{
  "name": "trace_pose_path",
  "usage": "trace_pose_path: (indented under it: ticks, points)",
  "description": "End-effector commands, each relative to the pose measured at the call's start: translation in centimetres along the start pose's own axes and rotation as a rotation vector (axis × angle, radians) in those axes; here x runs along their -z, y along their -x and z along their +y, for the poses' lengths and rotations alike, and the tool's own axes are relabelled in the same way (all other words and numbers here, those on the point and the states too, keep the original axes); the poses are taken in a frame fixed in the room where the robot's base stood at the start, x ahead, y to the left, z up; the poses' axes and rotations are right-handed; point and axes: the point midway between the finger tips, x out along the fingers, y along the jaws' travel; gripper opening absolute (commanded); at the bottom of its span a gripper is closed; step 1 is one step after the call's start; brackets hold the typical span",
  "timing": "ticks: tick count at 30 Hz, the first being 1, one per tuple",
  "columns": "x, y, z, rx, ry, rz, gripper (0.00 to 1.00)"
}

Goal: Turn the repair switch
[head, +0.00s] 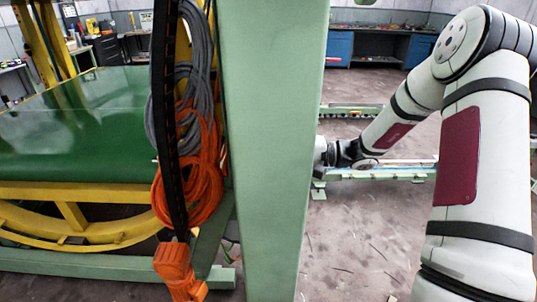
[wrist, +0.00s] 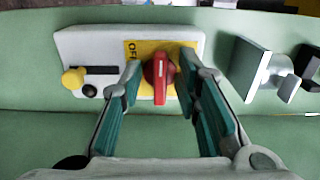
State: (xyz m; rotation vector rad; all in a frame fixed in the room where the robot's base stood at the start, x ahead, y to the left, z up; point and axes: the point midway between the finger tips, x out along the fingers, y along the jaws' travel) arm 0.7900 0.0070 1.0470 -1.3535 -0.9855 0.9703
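The repair switch is a red rotary knob (wrist: 160,84) on a yellow plate (wrist: 133,51) of a pale box in the wrist view. Its handle points down in the picture, with a white mark on it. The word OFF shows on the plate to its left. My gripper (wrist: 160,66) is open, with one teal-padded finger on each side of the knob. The right finger is very close to the knob; I cannot tell whether it touches. A gap shows at the left finger. In the head view, the green column hides the gripper and the switch.
The pale box (wrist: 100,45) also carries a yellow knob (wrist: 73,78) and a black button at left. A metal bracket (wrist: 256,68) juts out to the right. In the head view, a green column (head: 268,150) stands before my arm, with orange cables (head: 200,190) hanging left of it.

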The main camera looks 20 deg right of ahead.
Motion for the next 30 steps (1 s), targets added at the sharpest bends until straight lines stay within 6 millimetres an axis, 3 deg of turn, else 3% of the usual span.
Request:
trace_pose_path:
  ticks: [8,21,30]
  points:
    - [0.1,1.0,0.0,-0.001,0.001,0.003,0.30]
    - [0.1,9.2,0.1,-0.001,0.000,0.003,0.30]
    - [0.0,11.9,0.0,0.000,0.000,0.000,0.30]
